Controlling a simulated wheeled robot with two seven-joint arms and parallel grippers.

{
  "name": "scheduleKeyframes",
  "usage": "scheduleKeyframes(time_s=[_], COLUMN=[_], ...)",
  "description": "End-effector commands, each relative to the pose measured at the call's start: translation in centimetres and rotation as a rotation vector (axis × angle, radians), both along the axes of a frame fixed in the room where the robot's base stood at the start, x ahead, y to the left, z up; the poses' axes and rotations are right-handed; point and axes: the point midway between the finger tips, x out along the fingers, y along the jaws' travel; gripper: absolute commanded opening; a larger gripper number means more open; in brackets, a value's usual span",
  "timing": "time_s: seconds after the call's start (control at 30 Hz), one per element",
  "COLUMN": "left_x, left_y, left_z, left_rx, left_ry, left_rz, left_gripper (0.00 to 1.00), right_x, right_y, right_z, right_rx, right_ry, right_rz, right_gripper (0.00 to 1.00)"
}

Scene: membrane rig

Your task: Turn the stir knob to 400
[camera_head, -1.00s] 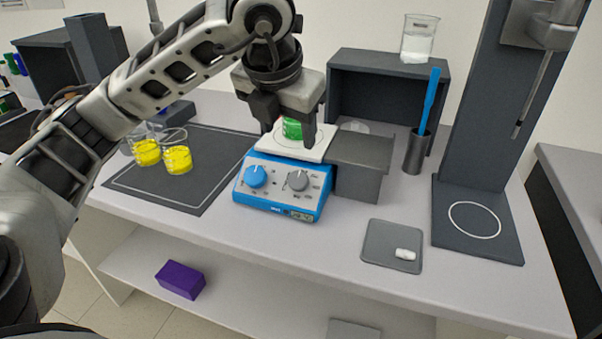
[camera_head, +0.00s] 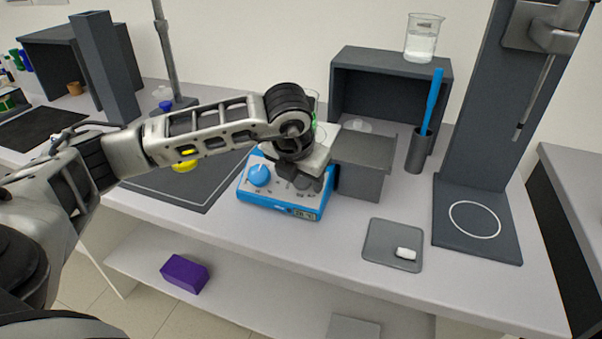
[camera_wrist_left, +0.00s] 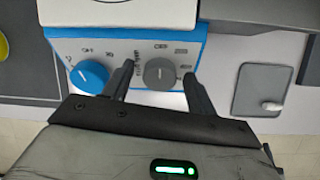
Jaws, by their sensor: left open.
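The blue hot plate stirrer (camera_head: 272,203) stands on the bench with a blue knob (camera_head: 259,175) on its left and a grey knob (camera_head: 303,183) on its right. Which one is the stir knob cannot be read from the labels. My left gripper (camera_head: 300,181) is open, low in front of the panel. In the left wrist view its fingers (camera_wrist_left: 159,78) are on either side of the grey knob (camera_wrist_left: 159,72), with visible gaps. The blue knob (camera_wrist_left: 88,76) is left of the fingers. A small lit display sits low on the panel; its digits are unclear. My right gripper is out of view.
My left arm hides much of the plate's top and the green beaker (camera_head: 315,110) there. A dark grey box (camera_head: 362,180) stands close on the right. Yellow liquid (camera_head: 185,162) shows behind my arm on the dark mat. A grey tray (camera_head: 380,250) holds a white piece.

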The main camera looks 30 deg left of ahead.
Motion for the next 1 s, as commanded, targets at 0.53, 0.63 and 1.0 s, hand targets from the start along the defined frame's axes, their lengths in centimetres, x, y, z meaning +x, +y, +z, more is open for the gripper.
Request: scheduleKeyframes(time_s=[0.53,0.63,1.0], left_x=[0.0,0.0,0.0], left_y=[0.0,0.0,-0.1], left_z=[0.0,0.0,-0.4], left_rx=[0.003,0.012,0.129], left_ry=[0.001,0.002,0.028], left_rz=[-0.004,-0.018,-0.195], left_gripper=[0.13,0.13,0.13], right_x=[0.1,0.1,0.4], right_y=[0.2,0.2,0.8], right_z=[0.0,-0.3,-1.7], right_rx=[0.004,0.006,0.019], right_ry=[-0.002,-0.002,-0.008], right_rz=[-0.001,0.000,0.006], right_gripper=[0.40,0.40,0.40])
